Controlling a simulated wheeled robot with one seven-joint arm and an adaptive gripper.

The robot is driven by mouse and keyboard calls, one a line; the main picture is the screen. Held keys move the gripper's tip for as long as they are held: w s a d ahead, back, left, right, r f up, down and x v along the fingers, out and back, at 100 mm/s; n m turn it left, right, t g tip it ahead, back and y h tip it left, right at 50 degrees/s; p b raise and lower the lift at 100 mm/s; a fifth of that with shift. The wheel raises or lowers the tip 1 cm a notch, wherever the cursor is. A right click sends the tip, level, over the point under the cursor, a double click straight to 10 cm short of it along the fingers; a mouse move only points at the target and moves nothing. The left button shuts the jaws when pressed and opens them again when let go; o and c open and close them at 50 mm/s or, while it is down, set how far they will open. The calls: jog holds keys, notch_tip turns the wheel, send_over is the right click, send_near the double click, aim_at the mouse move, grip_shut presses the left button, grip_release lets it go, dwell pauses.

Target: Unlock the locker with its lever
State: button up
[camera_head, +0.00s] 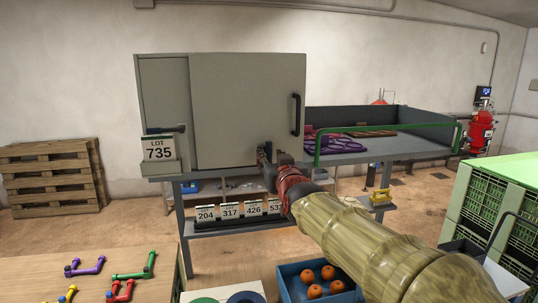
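The locker (222,105) is a grey box with a large front panel on a stand. A black vertical handle (296,114) is at the panel's right edge. My gripper (264,153) is in front of the panel's lower right part, below and left of the handle and well right of the lever. It is small and dark here; I cannot tell its finger opening or whether it touches the panel. My arm hides part of the stand.
Numbered cards (230,211) line the stand's lower shelf. A grey tray table (400,148) with a green rail stands right of the locker. A blue crate (290,283) of orange fruit and a wooden table (130,265) with coloured pipe pieces are in front. Green crates (490,205) stand at right.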

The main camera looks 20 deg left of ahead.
jog(key=v, duration=0.9)
jog(key=s+d+f+g+h+b, duration=0.1)
jog(key=s+d+f+g+h, duration=0.2)
jog(key=f, duration=0.7)
jog(key=s+d+f+g+h+b, duration=0.1)
jog(key=s+d+f+g, duration=0.2)
jog(key=s+f, duration=0.55)
jog(key=s+d+f+m+g+h+b, duration=0.1)
jog(key=s+d+f+m+h+b, duration=0.1)
jog(key=s+d+f+b, duration=0.2)
jog(key=s+d+f+m+g+h+b, duration=0.1)
jog(key=s+d+f+m+b, duration=0.1)
jog(key=s+d+f+b, duration=0.3)
jog(key=s+d+f+m+g+h+b, duration=0.1)
jog(key=s+d+f+b, duration=0.3)
jog(key=s+d+f, duration=0.7)
jog(key=d+f, duration=0.2)
jog(key=d, duration=0.3)
jog(key=d+f+m+h, duration=0.1)
jog(key=d+f, duration=0.2)
jog(key=d, duration=0.3)
jog(key=shift+s+d+f+g+h+b, duration=0.25)
jog(key=shift+s+d+g+h+b, duration=0.05)
jog(key=shift+s+d+b, duration=0.05)
